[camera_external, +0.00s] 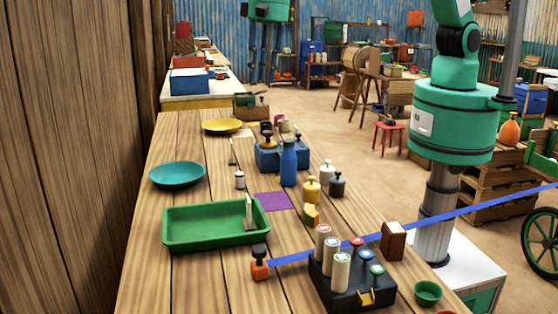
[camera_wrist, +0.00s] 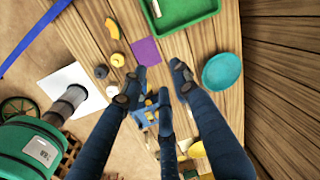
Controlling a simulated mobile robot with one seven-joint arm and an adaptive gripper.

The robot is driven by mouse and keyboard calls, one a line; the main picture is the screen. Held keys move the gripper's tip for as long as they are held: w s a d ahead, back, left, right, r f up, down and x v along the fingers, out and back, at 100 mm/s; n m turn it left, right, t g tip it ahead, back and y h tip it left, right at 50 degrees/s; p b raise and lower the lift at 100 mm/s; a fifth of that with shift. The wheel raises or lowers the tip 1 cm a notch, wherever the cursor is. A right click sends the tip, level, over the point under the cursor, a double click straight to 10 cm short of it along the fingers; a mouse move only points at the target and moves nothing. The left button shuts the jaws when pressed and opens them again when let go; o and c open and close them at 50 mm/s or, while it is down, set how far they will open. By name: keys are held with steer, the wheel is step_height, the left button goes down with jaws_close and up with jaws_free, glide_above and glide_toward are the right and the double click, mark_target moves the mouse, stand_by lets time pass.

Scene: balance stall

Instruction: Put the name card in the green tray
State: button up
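The green tray (camera_external: 205,240) lies on the near left part of the wooden table; its edge also shows at the top of the wrist view (camera_wrist: 185,27). A cream, card-like piece (camera_external: 249,212) stands at the tray's right end, and shows pale inside the tray in the wrist view (camera_wrist: 155,8). Another thin cream upright piece (camera_external: 231,152) stands near the yellow plate. I cannot read lettering on either, so which is the name card is unclear. My gripper (camera_wrist: 160,92) is open and empty, its dark fingers spread high above the table; it hangs at the top of the external view (camera_external: 272,78).
A blue block with small items (camera_external: 268,158), a blue bottle (camera_external: 288,165), weights, a teal plate (camera_external: 177,174) and a yellow plate (camera_external: 222,126) stand around the tray. A flat purple square (camera_external: 273,201) lies right of it. A blue ribbon (camera_external: 400,227) crosses the near side.

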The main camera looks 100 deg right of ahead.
steer(key=s+d+r+n+t, duration=0.1)
steer(key=s+d+r+n, duration=0.2)
steer(key=s+d+r, duration=0.5)
steer(key=s+d+r+n+t, duration=0.1)
steer(key=s+d+r+n, duration=0.3)
steer(key=s+r, duration=0.75)
steer(key=s+d+r+n+t, duration=0.1)
steer(key=s+d+n, duration=0.2)
steer(key=s, duration=1.1)
steer(key=s+d+r+n+t, duration=0.1)
steer(key=s+d+n, duration=0.2)
steer(key=s, duration=1)
steer(key=d, duration=0.3)
steer(key=shift+s+d+n, duration=0.3)
steer(key=shift+s, duration=0.05)
steer(key=shift+f, duration=0.1)
step_height(320, 180, down, 10)
steer(key=b, duration=1)
steer(key=shift+f, duration=0.2)
